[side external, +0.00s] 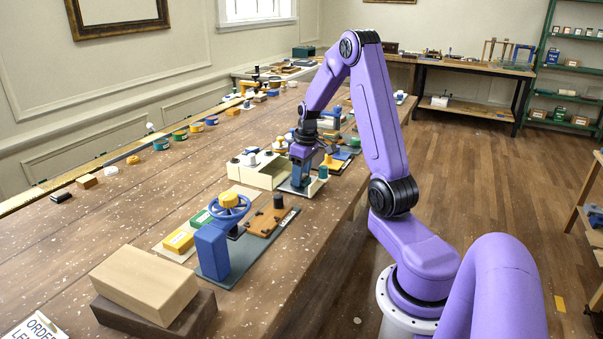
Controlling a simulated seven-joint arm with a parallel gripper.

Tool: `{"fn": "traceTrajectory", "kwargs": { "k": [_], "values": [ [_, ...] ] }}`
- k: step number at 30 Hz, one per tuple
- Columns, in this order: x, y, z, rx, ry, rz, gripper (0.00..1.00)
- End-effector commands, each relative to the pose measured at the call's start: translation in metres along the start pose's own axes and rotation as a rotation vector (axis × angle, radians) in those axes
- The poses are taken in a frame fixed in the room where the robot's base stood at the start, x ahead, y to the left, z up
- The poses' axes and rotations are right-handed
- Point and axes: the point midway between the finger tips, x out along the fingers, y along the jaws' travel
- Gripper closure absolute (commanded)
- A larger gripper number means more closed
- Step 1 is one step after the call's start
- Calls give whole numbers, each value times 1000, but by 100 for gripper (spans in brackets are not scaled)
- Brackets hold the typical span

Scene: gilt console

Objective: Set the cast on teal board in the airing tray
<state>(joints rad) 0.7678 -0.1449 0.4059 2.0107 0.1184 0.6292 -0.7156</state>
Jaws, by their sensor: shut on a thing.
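My gripper (301,170) points down over the long wooden table, right beside a cream open-topped box (268,181) that looks like the airing tray. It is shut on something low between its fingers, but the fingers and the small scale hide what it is. A grey-blue flat board (297,191) lies under and around the fingertips, with a small teal cylinder (323,172) at its right. I cannot tell whether this board is the teal board or whether it touches the table. No cast can be made out for certain.
In front stand a blue press with a wheel (212,248), a brown board (266,222), green and yellow boxes (180,238) and a stacked cream block (145,283). Several small pieces crowd the table behind my gripper. The table's left middle is mostly clear.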

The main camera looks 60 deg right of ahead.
Motion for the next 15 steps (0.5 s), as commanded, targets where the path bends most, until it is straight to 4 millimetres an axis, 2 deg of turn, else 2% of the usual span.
{"fn": "traceTrajectory", "kwargs": {
  "k": [1,3,11,15],
  "values": [
    [1,0,0,0,0,0,43],
    [0,0,0,0,0,0,24],
    [0,0,0,0,0,0,24],
    [-6,0,-1,0,1,1,24]
  ]
}}
